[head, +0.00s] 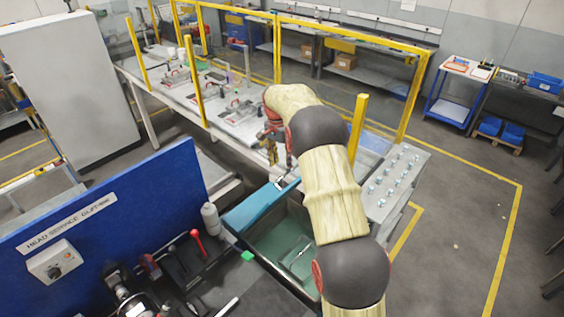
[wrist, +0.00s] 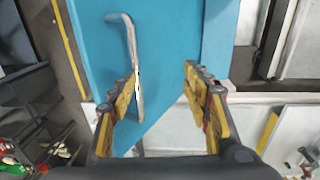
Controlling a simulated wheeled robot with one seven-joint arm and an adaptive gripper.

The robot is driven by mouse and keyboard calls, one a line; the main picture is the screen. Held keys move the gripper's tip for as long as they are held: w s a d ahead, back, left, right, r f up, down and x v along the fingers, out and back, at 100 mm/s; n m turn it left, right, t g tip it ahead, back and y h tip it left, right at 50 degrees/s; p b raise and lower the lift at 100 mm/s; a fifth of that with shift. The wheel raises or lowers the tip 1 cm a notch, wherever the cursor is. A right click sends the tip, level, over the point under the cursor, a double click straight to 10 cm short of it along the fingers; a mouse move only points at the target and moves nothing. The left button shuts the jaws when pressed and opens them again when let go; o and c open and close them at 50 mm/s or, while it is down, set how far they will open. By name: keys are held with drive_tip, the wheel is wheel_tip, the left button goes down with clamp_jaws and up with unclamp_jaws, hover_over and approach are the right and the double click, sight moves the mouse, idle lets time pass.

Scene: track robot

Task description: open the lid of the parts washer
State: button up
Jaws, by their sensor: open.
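The parts washer's blue lid (head: 255,208) shows in the head view at the far side of the greenish tub (head: 275,243), whose inside is in sight. I cannot tell the lid's angle. In the wrist view the blue lid (wrist: 180,30) fills the middle, with a bent metal bar handle (wrist: 133,55) on it. My gripper (head: 276,150) is beyond the lid in the head view. In the wrist view my gripper (wrist: 163,82) is open, with the left finger overlapping the lower part of the handle. I cannot tell whether they touch. My arm hides the tub's right side.
A blue panel (head: 110,215) and a dark bench (head: 225,285) with a white bottle (head: 211,219) and a red-handled tool (head: 198,241) lie left of the washer. A grey table (head: 385,205) with several small parts is right of my arm. Yellow posts (head: 358,125) stand behind. Open floor lies right.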

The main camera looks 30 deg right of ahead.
drive_tip(key=shift+s+a+f, duration=0.15)
drive_tip(key=shift+a+f, duration=0.15)
drive_tip(key=shift+f, duration=0.45)
drive_tip(key=shift+r, duration=0.2)
drive_tip(key=shift+w+r+p, duration=0.4)
drive_tip(key=shift+w+p, duration=0.05)
drive_tip(key=shift+p, duration=0.05)
drive_tip(key=shift+w+a+r+p, duration=0.25)
drive_tip(key=shift+w+r+p, duration=0.25)
drive_tip(key=shift+w+r, duration=0.55)
drive_tip(key=shift+w+a+r+p, duration=0.2)
drive_tip(key=shift+w+r+p, duration=0.35)
drive_tip(key=shift+w+r, duration=0.45)
drive_tip(key=shift+w+a+r+p, duration=0.25)
drive_tip(key=shift+w+r+p, duration=0.25)
drive_tip(key=shift+w+r, duration=0.55)
drive_tip(key=shift+w+f, duration=0.2)
drive_tip(key=shift+f, duration=0.05)
drive_tip(key=r, duration=0.8)
drive_tip(key=w+r, duration=0.1)
drive_tip(key=r, duration=0.3)
drive_tip(key=shift+a, duration=0.15)
